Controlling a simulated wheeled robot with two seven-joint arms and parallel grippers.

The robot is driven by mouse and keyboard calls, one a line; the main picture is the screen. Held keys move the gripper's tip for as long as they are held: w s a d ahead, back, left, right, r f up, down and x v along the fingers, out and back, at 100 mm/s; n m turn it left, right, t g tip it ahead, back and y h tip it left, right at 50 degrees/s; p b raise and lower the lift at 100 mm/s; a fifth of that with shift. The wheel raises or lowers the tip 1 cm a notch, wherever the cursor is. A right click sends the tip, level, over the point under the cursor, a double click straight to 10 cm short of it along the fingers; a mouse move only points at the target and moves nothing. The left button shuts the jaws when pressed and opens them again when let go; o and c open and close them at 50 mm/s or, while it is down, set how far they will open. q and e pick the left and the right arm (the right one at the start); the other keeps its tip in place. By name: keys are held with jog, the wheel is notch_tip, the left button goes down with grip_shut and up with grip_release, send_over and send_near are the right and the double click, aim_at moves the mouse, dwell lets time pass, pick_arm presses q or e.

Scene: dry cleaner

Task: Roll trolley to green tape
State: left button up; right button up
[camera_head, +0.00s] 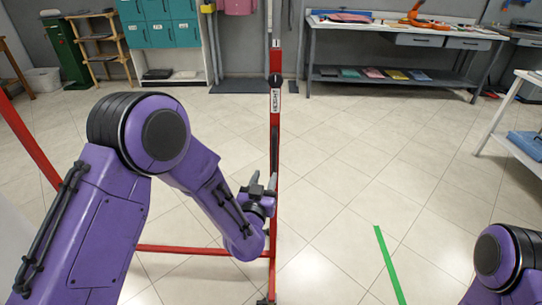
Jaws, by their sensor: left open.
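The trolley is a red metal frame with an upright post (275,130) marked with a "HEIGHT" label. A red lower bar (190,250) runs left from the post's foot, and another red bar (28,140) slants in at the left edge. My left gripper (264,182) is open beside the post at lower mid-height. One finger overlaps the post in the picture; I cannot tell whether it touches. The green tape (390,264) lies on the floor, right of the post. Of my right arm only a purple joint shows at the lower right; its gripper is out of view.
A workbench (400,33) with folded items below stands along the back wall. Teal lockers (160,25) and a wooden shelf (100,45) stand at the back left. A white table (510,140) is at the right edge. The tiled floor between is clear.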

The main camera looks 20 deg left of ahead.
aim_at(274, 160)
pick_arm(q)
jog(key=w+p, duration=0.1)
jog(key=w, duration=0.9)
jog(key=shift+w+f, duration=0.1)
